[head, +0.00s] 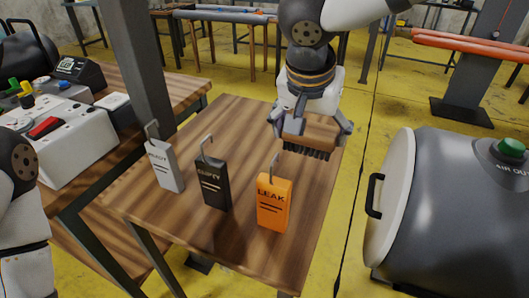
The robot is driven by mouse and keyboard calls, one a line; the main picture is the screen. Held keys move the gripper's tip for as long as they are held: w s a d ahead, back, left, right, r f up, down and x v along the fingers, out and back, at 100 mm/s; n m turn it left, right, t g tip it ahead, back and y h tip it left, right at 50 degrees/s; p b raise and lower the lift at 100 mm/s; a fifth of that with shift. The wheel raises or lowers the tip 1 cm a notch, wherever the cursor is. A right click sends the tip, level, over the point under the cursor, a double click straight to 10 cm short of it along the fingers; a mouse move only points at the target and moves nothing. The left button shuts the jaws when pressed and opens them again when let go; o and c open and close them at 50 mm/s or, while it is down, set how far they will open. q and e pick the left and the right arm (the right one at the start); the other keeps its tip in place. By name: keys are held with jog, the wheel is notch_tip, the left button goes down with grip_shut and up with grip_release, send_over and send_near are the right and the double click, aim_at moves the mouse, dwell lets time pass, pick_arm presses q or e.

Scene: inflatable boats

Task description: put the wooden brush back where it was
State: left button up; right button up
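The wooden brush (317,142) has a brown wooden body and dark bristles pointing down. It is at the far right part of the wooden table (240,121), close to the right edge. My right gripper (311,126) points down over it, with fingers spread to either side of the brush's upper part. I cannot tell whether the fingers press on it, or whether the bristles touch the tabletop. My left arm shows at the lower left edge; its gripper is outside the view.
Three hooked tags stand on the table: grey (165,167), black "EMPTY" (213,187) and orange "LEAK" (273,203). A dark tank (455,215) stands close at the right. A white device (62,135) is on the left bench.

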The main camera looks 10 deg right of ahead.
jog(key=w+a+f, duration=0.2)
jog(key=w+a+f+b, duration=0.1)
jog(key=w+a+f, duration=0.1)
jog(key=w+f, duration=0.1)
jog(key=w+a+f+b, duration=0.1)
jog(key=w+a+f, duration=0.1)
jog(key=f, duration=0.1)
jog(key=shift+w+f, duration=0.15)
jog(key=shift+w, duration=0.25)
pick_arm(q)
jog(key=shift+g, duration=0.6)
jog(key=shift+s+f, duration=1.4)
jog(key=shift+s, duration=0.1)
pick_arm(e)
jog(key=shift+w+a+f, duration=0.1)
jog(key=shift+w+f, duration=0.1)
jog(key=shift+f, duration=1.4)
jog(key=shift+f, duration=0.1)
jog(key=o, duration=1.1)
jog(key=shift+f, duration=0.1)
pick_arm(q)
jog(key=shift+w+r+p, duration=0.5)
jog(key=shift+w+r, duration=0.2)
pick_arm(e)
jog(key=v, duration=1.2)
jog(key=shift+r, duration=0.25)
pick_arm(q)
jog(key=shift+a, duration=0.15)
